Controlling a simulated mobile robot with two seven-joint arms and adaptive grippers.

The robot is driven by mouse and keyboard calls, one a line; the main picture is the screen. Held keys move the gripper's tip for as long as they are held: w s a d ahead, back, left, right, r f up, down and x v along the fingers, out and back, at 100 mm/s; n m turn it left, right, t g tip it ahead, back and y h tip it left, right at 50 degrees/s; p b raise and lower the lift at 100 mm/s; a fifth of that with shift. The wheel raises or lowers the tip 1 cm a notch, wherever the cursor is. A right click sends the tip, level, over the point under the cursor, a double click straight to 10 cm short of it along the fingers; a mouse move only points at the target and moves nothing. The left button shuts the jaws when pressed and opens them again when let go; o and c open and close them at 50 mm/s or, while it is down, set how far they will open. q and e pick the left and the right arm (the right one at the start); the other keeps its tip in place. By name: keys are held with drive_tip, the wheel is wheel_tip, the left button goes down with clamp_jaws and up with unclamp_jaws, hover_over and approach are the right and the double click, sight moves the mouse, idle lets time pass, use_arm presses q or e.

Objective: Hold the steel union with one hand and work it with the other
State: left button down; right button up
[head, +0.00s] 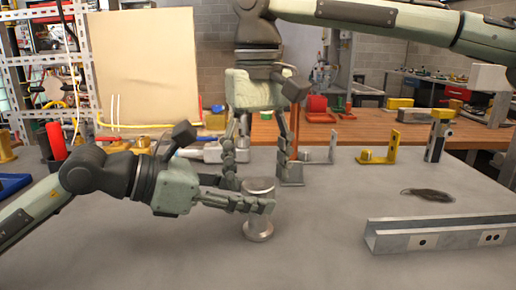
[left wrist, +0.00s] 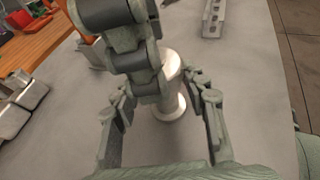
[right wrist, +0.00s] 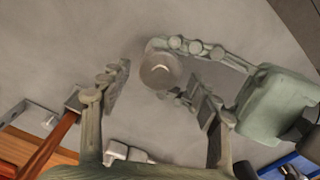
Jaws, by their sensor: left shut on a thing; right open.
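The steel union (head: 258,231) is a spool-shaped metal piece with wide round ends, upright on or just above the grey bench. My left gripper (head: 250,203) comes in level from the left, its fingers around the union's upper part; the left wrist view also shows the union (left wrist: 172,104) between them. My right gripper (head: 256,165) points down just behind the union, fingers spread and empty. In the right wrist view, the union's round top (right wrist: 160,70) lies just beyond the gap between my right fingers. My right gripper hides part of the union in the left wrist view.
A steel bracket (head: 290,174) with an orange-brown upright stands close behind the union, beside my right gripper. A metal channel (head: 440,236) lies at the right front. A dark stringy bundle (head: 428,194) and a yellow bracket (head: 377,157) lie farther right.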

drive_tip(key=shift+f, duration=0.9)
drive_tip(key=shift+c, duration=0.5)
drive_tip(key=c, duration=1.1)
drive_tip(key=n, duration=0.3)
drive_tip(key=o, duration=1.3)
drive_tip(key=shift+c, duration=0.2)
